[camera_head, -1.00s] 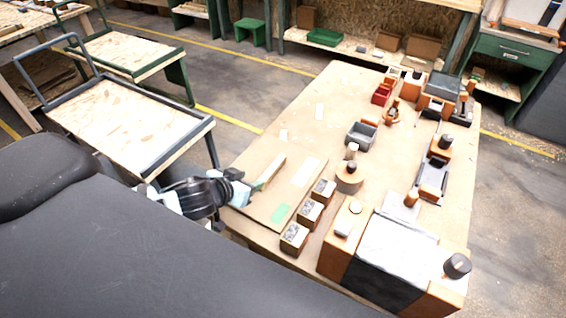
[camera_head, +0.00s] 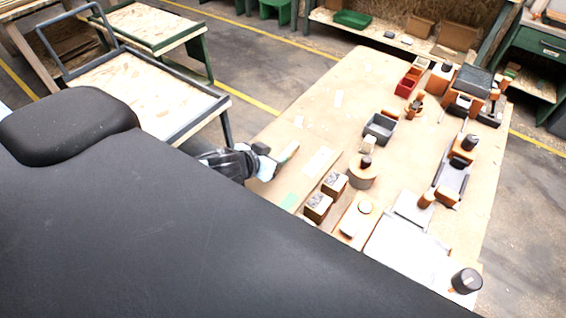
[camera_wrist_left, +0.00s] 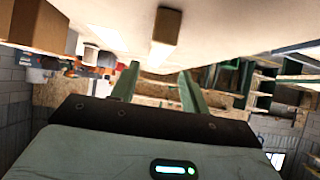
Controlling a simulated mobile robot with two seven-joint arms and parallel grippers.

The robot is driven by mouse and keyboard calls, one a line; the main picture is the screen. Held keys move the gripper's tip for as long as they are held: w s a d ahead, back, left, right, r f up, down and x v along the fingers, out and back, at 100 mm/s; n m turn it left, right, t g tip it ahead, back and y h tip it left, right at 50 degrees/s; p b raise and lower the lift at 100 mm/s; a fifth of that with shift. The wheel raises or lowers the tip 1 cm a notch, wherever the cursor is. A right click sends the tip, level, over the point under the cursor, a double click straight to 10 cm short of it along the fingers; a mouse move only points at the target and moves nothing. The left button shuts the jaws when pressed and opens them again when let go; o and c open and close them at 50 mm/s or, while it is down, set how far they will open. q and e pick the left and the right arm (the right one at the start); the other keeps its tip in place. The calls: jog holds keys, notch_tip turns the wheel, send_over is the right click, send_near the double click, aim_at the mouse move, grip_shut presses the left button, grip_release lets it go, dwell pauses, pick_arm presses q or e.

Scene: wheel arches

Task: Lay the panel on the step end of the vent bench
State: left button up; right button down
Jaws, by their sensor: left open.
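The work table (camera_head: 345,100) holds a flat tan board (camera_head: 297,182) with a white patch and a green patch near its left edge; I cannot tell for sure whether this is the panel. My left gripper (camera_head: 272,163) is at the table's left edge, beside a short wooden strip (camera_head: 288,152). In the left wrist view its two green fingers (camera_wrist_left: 157,88) stand apart with nothing between them. A wooden block (camera_wrist_left: 165,38) shows beyond them on a pale surface. I cannot pick out the vent bench or its step end with certainty. My right gripper is not in view.
Small speckled-top blocks (camera_head: 318,206), a grey bin (camera_head: 380,128), a red bin (camera_head: 406,86) and orange-and-grey fixtures (camera_head: 452,178) crowd the table's right and near parts. A trolley (camera_head: 140,85) stands at left. The table's far left is mostly clear.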

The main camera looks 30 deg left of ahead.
pick_arm(q)
jog(key=x, duration=0.5)
jog(key=shift+s+d+f, duration=0.2)
jog(key=shift+d+f, duration=0.05)
jog(key=shift+d, duration=0.1)
grip_shut()
jog(key=shift+r, duration=0.1)
